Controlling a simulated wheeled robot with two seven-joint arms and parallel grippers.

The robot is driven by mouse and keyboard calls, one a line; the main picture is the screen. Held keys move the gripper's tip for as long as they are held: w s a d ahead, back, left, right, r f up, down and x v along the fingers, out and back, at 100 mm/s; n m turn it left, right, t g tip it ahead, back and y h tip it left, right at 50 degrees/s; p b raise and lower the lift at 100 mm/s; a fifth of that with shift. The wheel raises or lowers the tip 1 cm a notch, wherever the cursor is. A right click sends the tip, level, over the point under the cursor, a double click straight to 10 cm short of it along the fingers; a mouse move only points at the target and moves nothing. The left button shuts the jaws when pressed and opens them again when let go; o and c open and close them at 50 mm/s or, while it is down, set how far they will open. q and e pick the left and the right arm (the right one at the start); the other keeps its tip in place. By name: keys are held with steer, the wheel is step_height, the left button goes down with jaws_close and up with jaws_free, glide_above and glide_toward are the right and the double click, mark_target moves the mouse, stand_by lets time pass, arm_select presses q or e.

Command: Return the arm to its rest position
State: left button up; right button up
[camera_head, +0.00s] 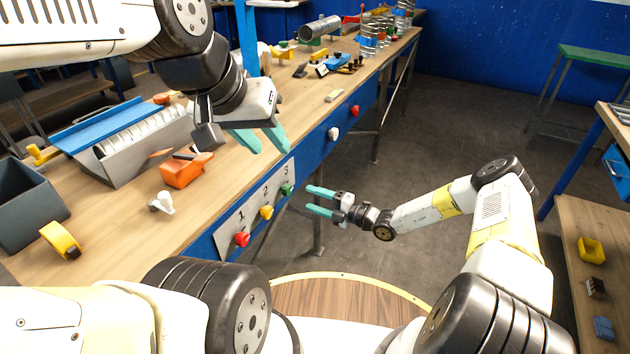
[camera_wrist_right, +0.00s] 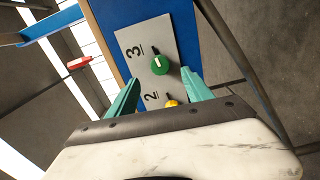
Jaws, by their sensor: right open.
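My left gripper (camera_head: 262,138) hangs over the front edge of the workbench (camera_head: 225,185), its teal fingers pointing down and apart, with nothing seen between them. My right gripper (camera_head: 322,201) is open and empty over the floor, right of the panel, its fingers pointing left towards the bench front. In the right wrist view its two teal fingers (camera_wrist_right: 160,97) stand apart. Between and beyond them is the grey panel (camera_wrist_right: 150,52) with the green knob (camera_wrist_right: 160,64) and the yellow knob (camera_wrist_right: 171,102). The red knob (camera_head: 241,239) shows in the head view.
Spiral ducts (camera_head: 368,38) stand at the far end. A side table (camera_head: 590,215) is at right. The floor between is clear.

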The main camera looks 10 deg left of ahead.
stand_by(0.3)
steer(key=s+d+r+n+g+h, duration=0.2)
steer(key=s+d+r+n+h, duration=0.15)
steer(key=r+n, duration=0.45)
steer(key=s+d+r+n+g+h, duration=0.2)
steer(key=s+r+n+g, duration=0.15)
steer(key=r+n, duration=0.5)
steer(key=s+d+r+n+g+h, duration=0.25)
steer(key=s+r+n, duration=0.25)
steer(key=r+n, duration=0.3)
steer(key=s+d+r+n+t+h, duration=0.6)
steer(key=s+d+r+n+t, duration=0.2)
steer(key=s+d+r+n, duration=0.7)
steer(key=s+d+n, duration=0.1)
steer(key=s, duration=0.2)
steer(key=shift+d+r+n+h, duration=0.15)
steer(key=shift+d+n+h, duration=0.15)
steer(key=shift+n+h, duration=0.1)
steer(key=shift+s, duration=0.1)
